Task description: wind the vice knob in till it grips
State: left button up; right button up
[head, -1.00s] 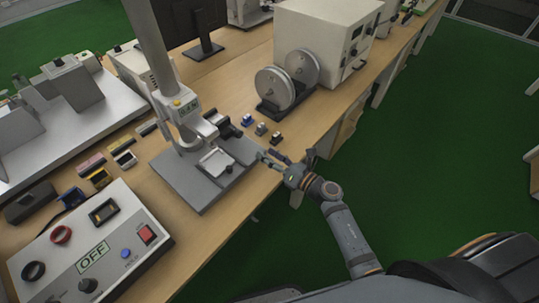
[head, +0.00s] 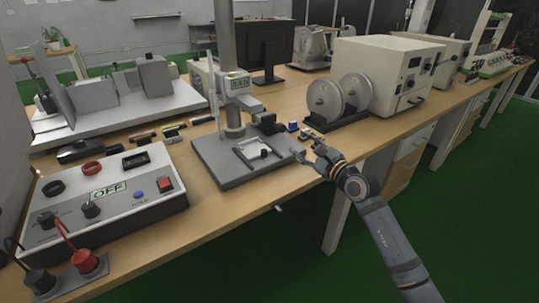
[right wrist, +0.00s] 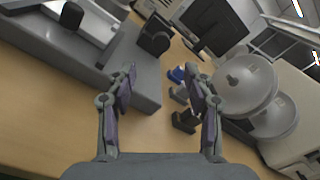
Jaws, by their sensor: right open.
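The vice (head: 249,148) is a small light-metal frame on the grey base plate (head: 215,172) of the column stand. Its black knob (head: 264,153) sticks out on the near right side. In the right wrist view the vice (right wrist: 88,20) is at the upper left, partly cut off, with the knob (right wrist: 72,15) at the top edge. My right gripper (head: 304,146) is just right of the base plate, apart from the knob. In the right wrist view its two fingers (right wrist: 163,78) are spread, with nothing between them. My left gripper is not in view.
Several small blocks (head: 304,133) stand right of the plate. Twin discs (head: 325,100) and a cream box (head: 386,75) are behind. A control box (head: 110,225) marked OFF is at left.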

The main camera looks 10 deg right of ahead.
aim_at(283, 129)
jog(key=shift+r, duration=0.15)
jog(key=shift+w, duration=0.3)
jog(key=b+x, duration=0.2)
jog(key=x, duration=0.7)
jog(key=shift+w+a, duration=0.2)
jog(key=shift+w, duration=0.3)
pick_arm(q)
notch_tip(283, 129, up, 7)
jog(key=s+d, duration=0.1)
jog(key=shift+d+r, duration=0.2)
pick_arm(e)
grip_shut()
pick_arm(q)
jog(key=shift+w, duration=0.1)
